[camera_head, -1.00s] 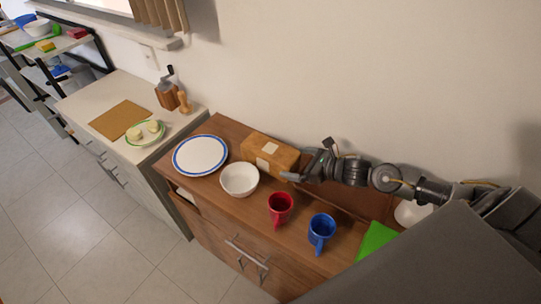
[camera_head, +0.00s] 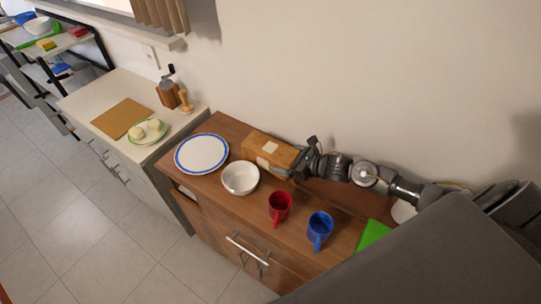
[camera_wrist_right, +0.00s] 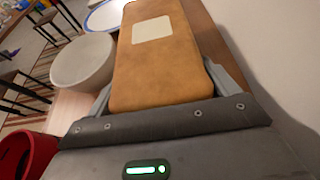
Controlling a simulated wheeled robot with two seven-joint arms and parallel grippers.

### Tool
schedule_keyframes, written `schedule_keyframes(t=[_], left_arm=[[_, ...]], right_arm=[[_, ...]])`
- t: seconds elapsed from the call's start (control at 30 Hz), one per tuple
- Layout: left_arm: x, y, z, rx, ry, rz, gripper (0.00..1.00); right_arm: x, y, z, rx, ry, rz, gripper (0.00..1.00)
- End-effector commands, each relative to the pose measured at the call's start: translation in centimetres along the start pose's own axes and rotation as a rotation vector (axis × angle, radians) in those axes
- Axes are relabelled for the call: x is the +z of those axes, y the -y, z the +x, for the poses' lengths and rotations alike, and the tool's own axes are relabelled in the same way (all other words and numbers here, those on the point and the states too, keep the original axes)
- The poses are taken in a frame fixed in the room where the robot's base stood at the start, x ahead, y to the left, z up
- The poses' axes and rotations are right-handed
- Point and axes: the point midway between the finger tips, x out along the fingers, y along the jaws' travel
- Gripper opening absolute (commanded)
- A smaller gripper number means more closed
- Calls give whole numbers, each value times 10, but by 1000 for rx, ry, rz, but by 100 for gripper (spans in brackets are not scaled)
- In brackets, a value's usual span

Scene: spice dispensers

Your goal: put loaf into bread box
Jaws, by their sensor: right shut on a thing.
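The loaf (camera_head: 256,143) is a golden-brown block with pale square labels. It is by the wall on the wooden cabinet top, behind the white bowl. My right gripper (camera_head: 297,164) is shut on its right end, and the right wrist view shows the loaf (camera_wrist_right: 160,70) between the two fingers. I cannot tell whether the loaf still touches the cabinet top. A brown wooden form (camera_head: 345,196) behind the cups, partly hidden by my right arm, may be the bread box; its opening is not clear. My left gripper is not in view.
A blue-rimmed plate (camera_head: 201,154), white bowl (camera_head: 240,179), red cup (camera_head: 279,207) and blue cup (camera_head: 319,230) stand close by on the cabinet (camera_head: 222,124). A green item (camera_head: 374,236) lies at the right. The wall is close behind the loaf.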

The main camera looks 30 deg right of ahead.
Motion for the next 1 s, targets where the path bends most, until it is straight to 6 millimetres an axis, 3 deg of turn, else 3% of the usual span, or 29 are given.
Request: schedule_keyframes(t=[0.37,0.57,0.9,1.0], left_arm=[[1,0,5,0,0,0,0],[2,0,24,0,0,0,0],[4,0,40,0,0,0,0],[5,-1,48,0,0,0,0]], right_arm=[[6,1,-2,1,5,-2,48],[26,1,-10,1,7,-7,48],[78,-48,-43,3,7,-6,48],[84,-68,-51,4,7,-2,48]])
